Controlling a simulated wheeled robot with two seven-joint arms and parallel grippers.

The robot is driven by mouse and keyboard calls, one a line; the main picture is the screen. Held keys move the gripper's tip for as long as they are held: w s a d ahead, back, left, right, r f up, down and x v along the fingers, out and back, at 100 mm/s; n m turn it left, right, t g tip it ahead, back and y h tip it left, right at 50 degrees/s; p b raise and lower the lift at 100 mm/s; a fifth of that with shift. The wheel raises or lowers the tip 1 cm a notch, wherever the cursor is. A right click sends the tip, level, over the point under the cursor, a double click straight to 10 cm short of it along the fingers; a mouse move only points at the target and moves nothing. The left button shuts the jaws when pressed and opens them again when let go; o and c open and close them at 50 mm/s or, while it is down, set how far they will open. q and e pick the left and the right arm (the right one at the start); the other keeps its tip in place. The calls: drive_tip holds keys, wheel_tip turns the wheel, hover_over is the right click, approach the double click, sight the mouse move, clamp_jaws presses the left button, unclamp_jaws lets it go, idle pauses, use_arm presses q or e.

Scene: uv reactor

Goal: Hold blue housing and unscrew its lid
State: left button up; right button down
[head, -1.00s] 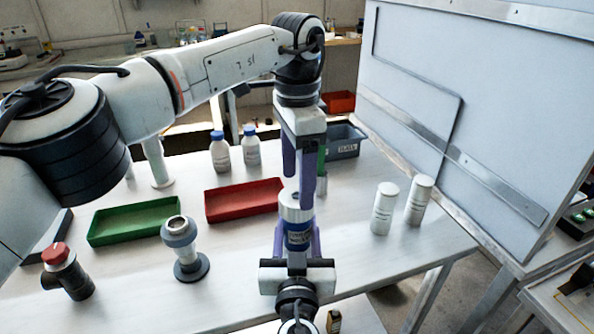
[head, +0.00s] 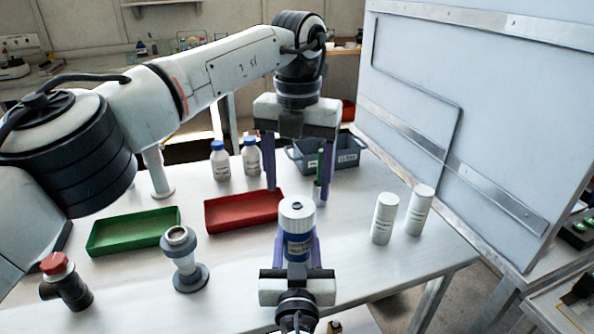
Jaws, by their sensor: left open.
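The blue housing (head: 298,247) stands upright at the front middle, a blue-banded cylinder with a white lid (head: 297,212) on its top. My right gripper (head: 298,250) comes from the bottom edge, with its purple fingers on both sides of the housing, closed around it. My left gripper (head: 296,186) points down above and behind the lid in the picture. Its two fingers are wide apart with nothing between them, and it is clear of the lid.
A red tray (head: 242,222) and a green tray (head: 132,245) lie left. A grey flanged fitting (head: 184,262) and a red-capped pipe piece (head: 62,283) stand in front. Two white cylinders (head: 384,219) stand right. A grey bin (head: 348,160) and two blue-capped bottles (head: 221,161) are behind.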

sight(297, 206)
use_arm(q)
drive_tip(key=m, duration=0.6)
drive_tip(key=shift+r+m, duration=0.25)
drive_tip(key=shift+m, duration=0.15)
drive_tip(key=m, duration=0.6)
drive_tip(key=shift+r, duration=0.2)
drive_tip(key=m, duration=0.6)
drive_tip(key=shift+r+m, duration=0.15)
drive_tip(key=shift+m, duration=0.15)
drive_tip(key=m, duration=0.4)
drive_tip(key=shift+r+m, duration=0.15)
drive_tip(key=shift+m, duration=0.15)
wheel_tip(297, 206, down, 8)
